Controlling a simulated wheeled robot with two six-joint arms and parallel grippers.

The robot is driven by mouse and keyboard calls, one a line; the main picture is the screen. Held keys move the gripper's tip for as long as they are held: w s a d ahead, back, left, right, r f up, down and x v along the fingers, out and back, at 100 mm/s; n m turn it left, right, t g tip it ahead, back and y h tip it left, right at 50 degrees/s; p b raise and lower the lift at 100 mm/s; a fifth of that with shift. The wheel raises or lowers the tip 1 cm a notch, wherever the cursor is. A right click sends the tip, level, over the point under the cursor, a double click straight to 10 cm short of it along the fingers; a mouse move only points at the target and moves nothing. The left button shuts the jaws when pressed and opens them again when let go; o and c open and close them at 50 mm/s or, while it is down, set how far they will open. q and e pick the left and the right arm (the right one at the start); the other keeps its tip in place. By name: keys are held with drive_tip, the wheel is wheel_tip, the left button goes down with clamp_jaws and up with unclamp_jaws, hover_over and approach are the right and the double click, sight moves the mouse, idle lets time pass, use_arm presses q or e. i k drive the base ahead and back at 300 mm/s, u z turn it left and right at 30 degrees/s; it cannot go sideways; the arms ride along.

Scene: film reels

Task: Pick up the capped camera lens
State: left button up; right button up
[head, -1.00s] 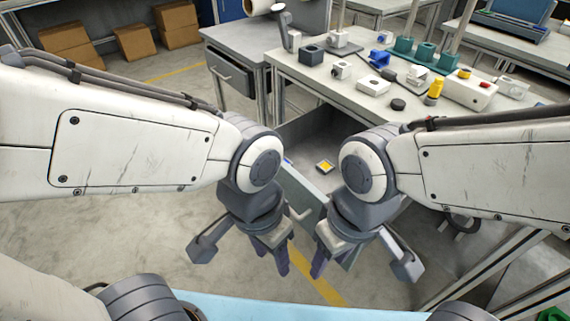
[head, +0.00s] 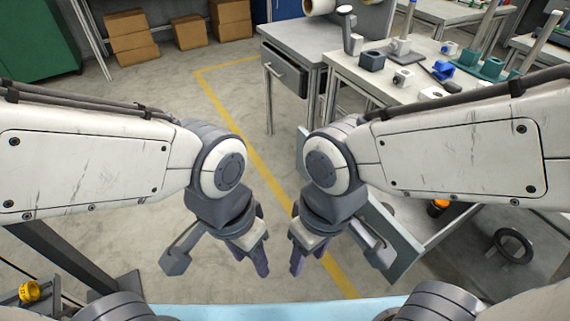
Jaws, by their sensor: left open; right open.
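I cannot make out a capped camera lens with certainty in the head view. A small dark and orange object (head: 438,208) shows partly behind my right arm, too hidden to name. My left gripper (head: 250,258) is open and empty, pointing down over the floor. My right gripper (head: 305,255) is open and empty close to its right, also over the floor. Neither gripper touches any object.
A grey-blue panel (head: 403,250) stands behind my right gripper. The workbench (head: 345,72) at the upper right carries several parts, including a dark block (head: 372,61). Cardboard boxes (head: 187,32) stand far back. Open floor (head: 150,85) lies at left and centre.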

sight(436, 208)
drive_tip(key=u, duration=1.35)
drive_tip(key=k, duration=0.75)
drive_tip(key=z, duration=1.35)
drive_tip(key=i, duration=0.5)
drive_tip(key=z, duration=0.05)
